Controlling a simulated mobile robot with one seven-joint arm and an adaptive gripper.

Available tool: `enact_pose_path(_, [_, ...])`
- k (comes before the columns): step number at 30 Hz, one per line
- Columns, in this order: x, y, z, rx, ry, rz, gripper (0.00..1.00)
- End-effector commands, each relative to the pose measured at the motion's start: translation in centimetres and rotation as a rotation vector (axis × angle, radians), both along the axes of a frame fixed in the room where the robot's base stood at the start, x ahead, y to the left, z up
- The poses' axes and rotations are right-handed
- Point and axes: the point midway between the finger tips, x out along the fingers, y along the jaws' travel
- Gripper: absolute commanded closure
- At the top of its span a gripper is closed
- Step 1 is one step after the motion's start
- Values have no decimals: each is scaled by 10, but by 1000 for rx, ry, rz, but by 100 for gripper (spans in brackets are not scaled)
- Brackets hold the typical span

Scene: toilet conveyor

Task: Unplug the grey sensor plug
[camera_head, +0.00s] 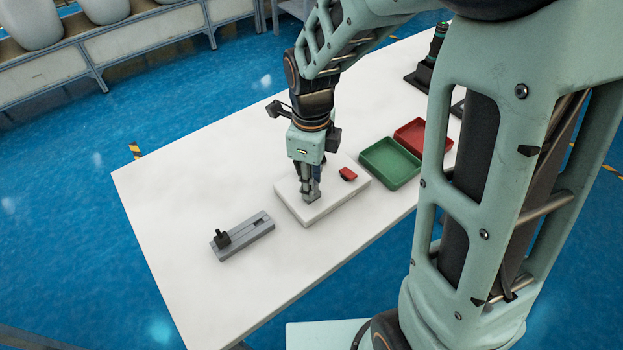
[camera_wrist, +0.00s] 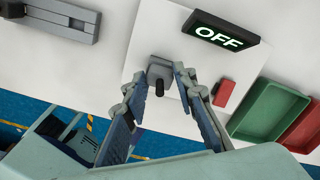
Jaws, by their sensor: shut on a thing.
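The grey sensor plug (camera_wrist: 160,73) shows in the wrist view between my gripper's fingertips (camera_wrist: 168,70), with a dark stub on its near side. In the head view my gripper (camera_head: 311,193) points down at the white board (camera_head: 290,207) and is shut on the plug, whose grey lower part shows at the board's surface. I cannot tell whether the plug is fully seated. A dark display reading OFF in green-white letters (camera_wrist: 222,33) is beside the plug in the wrist view.
A small red block (camera_head: 347,174) is on the board. A green tray (camera_head: 372,171) and a red tray (camera_head: 404,135) stand to the right. A grey slotted fixture (camera_head: 252,237) with a black knob (camera_head: 222,239) lies at the left.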

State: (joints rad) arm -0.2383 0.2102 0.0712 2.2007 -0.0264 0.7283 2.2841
Motion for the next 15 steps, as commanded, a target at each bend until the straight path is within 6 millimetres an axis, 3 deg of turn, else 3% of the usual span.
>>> enact_pose_path(1, [0, 0, 0, 0, 0, 0, 97])
enact_pose_path(2, [0, 0, 0, 0, 0, 0, 77])
enact_pose_path(8, [0, 0, 0, 0, 0, 0, 99])
enact_pose_path(15, [0, 0, 1, 0, 0, 0, 100])
